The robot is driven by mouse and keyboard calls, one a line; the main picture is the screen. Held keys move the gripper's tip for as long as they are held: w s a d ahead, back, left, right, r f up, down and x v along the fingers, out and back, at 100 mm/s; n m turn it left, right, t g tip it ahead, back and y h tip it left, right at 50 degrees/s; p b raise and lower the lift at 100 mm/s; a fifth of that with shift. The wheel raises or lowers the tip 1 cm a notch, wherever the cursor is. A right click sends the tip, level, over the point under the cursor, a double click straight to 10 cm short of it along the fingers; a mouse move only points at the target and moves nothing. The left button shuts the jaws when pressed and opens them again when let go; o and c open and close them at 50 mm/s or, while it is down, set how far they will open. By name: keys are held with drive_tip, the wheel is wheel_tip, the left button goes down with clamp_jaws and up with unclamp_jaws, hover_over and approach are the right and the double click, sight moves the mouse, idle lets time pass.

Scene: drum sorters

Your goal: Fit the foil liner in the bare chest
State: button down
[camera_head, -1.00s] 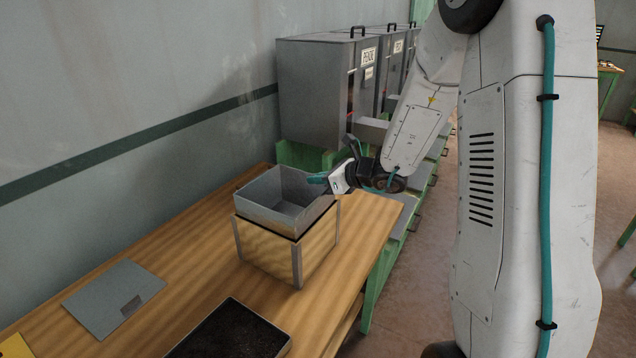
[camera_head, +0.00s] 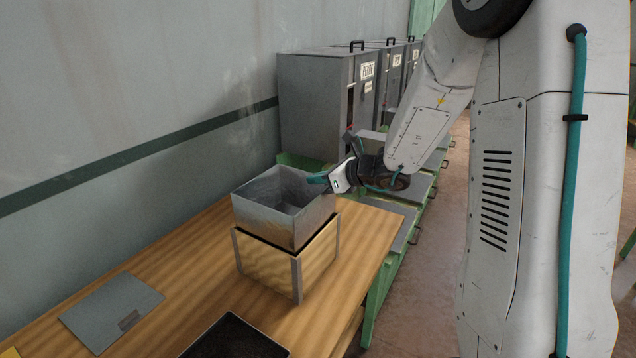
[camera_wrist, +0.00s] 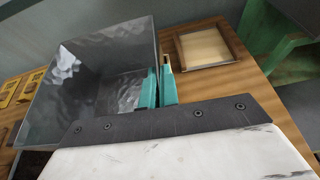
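The foil liner (camera_head: 268,223) is an open, thin-walled silvery box. In the head view it stands upright above the wooden chest (camera_head: 265,268), which has grey metal corner strips. Most of the liner's walls show above the chest's rim; whether its bottom is inside the rim is hard to tell. My gripper (camera_head: 322,180) is at the liner's right side, its teal fingers pinching the upper wall there. In the wrist view, the fingers (camera_wrist: 158,88) sit on either side of the liner's wall, and the liner's crinkled inside (camera_wrist: 95,85) shows empty.
A flat grey plate (camera_head: 110,312) and a dark tray (camera_head: 235,340) lie on the bench nearer the camera. Grey drum sorters (camera_head: 320,105) stand behind. A small wood-rimmed square (camera_wrist: 205,47) lies right of the liner in the wrist view. The wall is close on the left.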

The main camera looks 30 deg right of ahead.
drive_tip(key=shift+r, duration=1.55)
drive_tip(key=shift+f, duration=5.15)
drive_tip(key=c, duration=1.6)
unclamp_jaws()
drive_tip(key=shift+r, duration=0.1)
drive_tip(key=v, duration=0.7)
drive_tip(key=shift+s+d+r, duration=0.1)
drive_tip(key=shift+s+d, duration=0.05)
drive_tip(key=shift+s, duration=0.15)
